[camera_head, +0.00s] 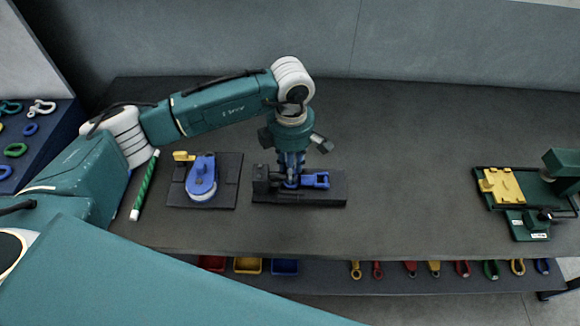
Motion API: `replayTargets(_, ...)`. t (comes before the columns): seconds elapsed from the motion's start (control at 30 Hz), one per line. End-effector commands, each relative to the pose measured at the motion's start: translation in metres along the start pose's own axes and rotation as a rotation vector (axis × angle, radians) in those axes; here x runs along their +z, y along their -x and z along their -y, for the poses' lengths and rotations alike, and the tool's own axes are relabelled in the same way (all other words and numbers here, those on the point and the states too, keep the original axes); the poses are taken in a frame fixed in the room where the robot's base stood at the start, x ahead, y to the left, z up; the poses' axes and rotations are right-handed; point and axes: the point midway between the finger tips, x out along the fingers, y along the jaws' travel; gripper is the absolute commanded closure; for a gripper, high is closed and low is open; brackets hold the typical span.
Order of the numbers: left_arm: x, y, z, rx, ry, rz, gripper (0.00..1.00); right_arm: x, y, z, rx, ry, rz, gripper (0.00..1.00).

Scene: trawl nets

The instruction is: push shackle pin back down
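A black fixture block (335,190) lies on the dark bench with a blue shackle (316,180) on it, its open end toward the right. My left gripper (291,180) points straight down over the left part of the shackle, very close to it or touching it. The fingertips merge with the blue and black parts, so I cannot tell whether they are open or shut. The shackle pin is not clearly visible; it may be hidden behind my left gripper. My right gripper is not in view.
Left of the fixture are a black plate (227,188) with a blue block (202,177) and a green-white striped rod (145,185). A green device with a yellow plate (503,185) stands far right. Coloured shackles hang along the front lower shelf (330,280). The bench between is clear.

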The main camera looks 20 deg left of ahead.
Motion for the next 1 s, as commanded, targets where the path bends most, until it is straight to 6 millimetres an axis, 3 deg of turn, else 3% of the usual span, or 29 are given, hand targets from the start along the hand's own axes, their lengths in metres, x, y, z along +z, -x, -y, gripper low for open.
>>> replayTargets(0.43, 0.001, 0.009, -0.001, 0.002, -0.001, 0.001, 0.62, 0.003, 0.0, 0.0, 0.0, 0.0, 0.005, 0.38)
replayTargets(0.8, 0.003, 0.082, -0.002, 0.004, -0.001, 0.003, 0.62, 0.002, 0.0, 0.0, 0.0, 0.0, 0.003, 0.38)
replayTargets(1.0, 0.003, 0.111, -0.002, 0.002, -0.002, 0.001, 0.62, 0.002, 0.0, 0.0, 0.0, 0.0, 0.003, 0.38)
